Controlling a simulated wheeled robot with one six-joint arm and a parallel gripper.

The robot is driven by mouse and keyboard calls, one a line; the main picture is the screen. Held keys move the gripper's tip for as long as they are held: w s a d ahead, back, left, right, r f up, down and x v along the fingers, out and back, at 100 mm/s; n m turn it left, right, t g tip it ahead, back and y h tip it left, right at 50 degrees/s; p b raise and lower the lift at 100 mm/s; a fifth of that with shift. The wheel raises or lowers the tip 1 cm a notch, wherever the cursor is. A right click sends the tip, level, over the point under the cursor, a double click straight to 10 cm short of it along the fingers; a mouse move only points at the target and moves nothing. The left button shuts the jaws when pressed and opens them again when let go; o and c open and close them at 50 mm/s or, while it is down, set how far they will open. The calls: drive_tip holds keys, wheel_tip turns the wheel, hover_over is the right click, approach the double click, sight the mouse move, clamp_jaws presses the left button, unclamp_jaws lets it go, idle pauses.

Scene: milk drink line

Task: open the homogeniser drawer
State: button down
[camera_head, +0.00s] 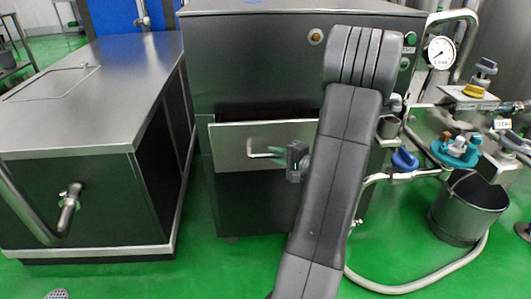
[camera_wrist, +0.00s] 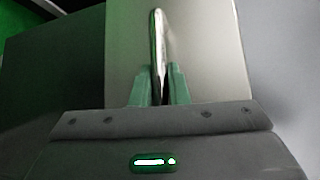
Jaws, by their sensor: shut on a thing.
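The homogeniser (camera_head: 255,62) is a dark cabinet with a steel top in the middle of the head view. Its drawer (camera_head: 232,150) has a pale steel front that stands out from the cabinet, with a dark gap above its top edge. The bar handle (camera_head: 262,141) is on the drawer front; it also shows in the wrist view (camera_wrist: 158,40). My gripper (camera_head: 275,154) is at the handle, its green fingers (camera_wrist: 159,88) shut on the bar from both sides. My arm hides the right end of the drawer front.
A low steel-topped cabinet (camera_head: 105,75) stands to the left. On the right are a pressure gauge (camera_head: 439,52), valves with a blue handle (camera_head: 404,159), a grey bucket (camera_head: 470,205) and a hose (camera_head: 415,288) on the floor. Green floor before the drawer is clear.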

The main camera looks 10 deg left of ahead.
drive_tip(key=s+d+b, duration=0.3)
drive_tip(key=s+d, duration=0.1)
drive_tip(key=s, duration=1.1)
drive_tip(key=shift+d, duration=0.15)
drive_tip(key=shift+s, duration=0.1)
drive_tip(key=c, duration=1.4)
unclamp_jaws()
drive_tip(key=p+v, duration=0.2)
drive_tip(key=v, duration=1.1)
drive_tip(key=shift+s+d+p, duration=0.25)
drive_tip(key=shift+d+p, duration=0.1)
drive_tip(key=shift+p, duration=0.05)
drive_tip(key=b+x, duration=0.3)
drive_tip(key=x, duration=1.1)
